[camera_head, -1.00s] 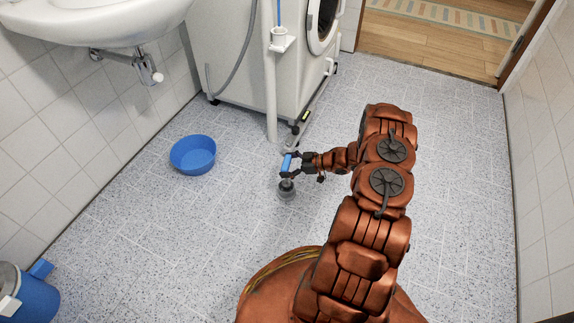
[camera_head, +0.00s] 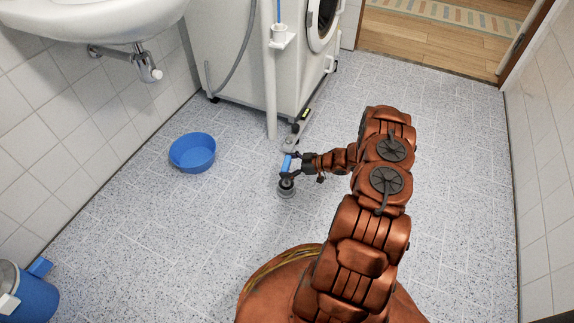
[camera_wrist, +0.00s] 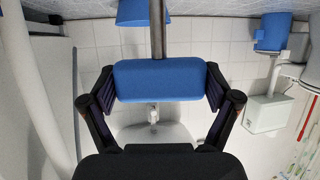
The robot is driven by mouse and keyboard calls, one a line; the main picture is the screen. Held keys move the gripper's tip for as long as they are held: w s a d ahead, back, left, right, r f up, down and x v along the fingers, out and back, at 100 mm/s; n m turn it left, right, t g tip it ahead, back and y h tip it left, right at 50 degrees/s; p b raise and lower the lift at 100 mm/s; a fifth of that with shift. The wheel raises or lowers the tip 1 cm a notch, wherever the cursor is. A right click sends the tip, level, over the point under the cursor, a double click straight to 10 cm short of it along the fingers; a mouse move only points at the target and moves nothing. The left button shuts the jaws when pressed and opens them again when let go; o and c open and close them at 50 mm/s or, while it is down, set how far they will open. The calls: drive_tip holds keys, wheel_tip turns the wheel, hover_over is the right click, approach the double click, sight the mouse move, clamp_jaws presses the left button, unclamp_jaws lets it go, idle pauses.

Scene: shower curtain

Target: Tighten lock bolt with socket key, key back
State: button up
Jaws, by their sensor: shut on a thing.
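My gripper (camera_head: 291,168) is shut on the blue handle (camera_head: 286,164) of the socket key, low over the tiled floor in the head view. In the wrist view the blue handle (camera_wrist: 157,80) lies crosswise between both fingers, and a grey shaft (camera_wrist: 157,30) runs from it to the top edge. Below the handle in the head view is a dark and grey round piece (camera_head: 286,189) at floor level. I cannot tell whether the key's end sits on a bolt there; the lock bolt itself is not clearly visible.
A white pole (camera_head: 271,95) and a grey bar with dark parts (camera_head: 297,132) are just behind my gripper, by the washing machine (camera_head: 235,50). A blue basin (camera_head: 193,153) stands to the left, a blue bucket (camera_head: 30,295) at lower left. Floor at right is clear.

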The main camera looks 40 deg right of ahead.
drive_tip(key=shift+f+b, duration=0.3)
drive_tip(key=shift+f, duration=0.55)
drive_tip(key=o, duration=1.5)
drive_tip(key=s+d+r+p, duration=0.1)
drive_tip(key=s+d+r, duration=0.2)
drive_tip(key=s+r, duration=0.1)
drive_tip(key=s+d+r+p, duration=0.1)
drive_tip(key=s+d+r, duration=0.3)
drive_tip(key=shift+s+d+r, duration=0.15)
drive_tip(key=shift+d+r, duration=0.05)
drive_tip(key=shift+r, duration=0.1)
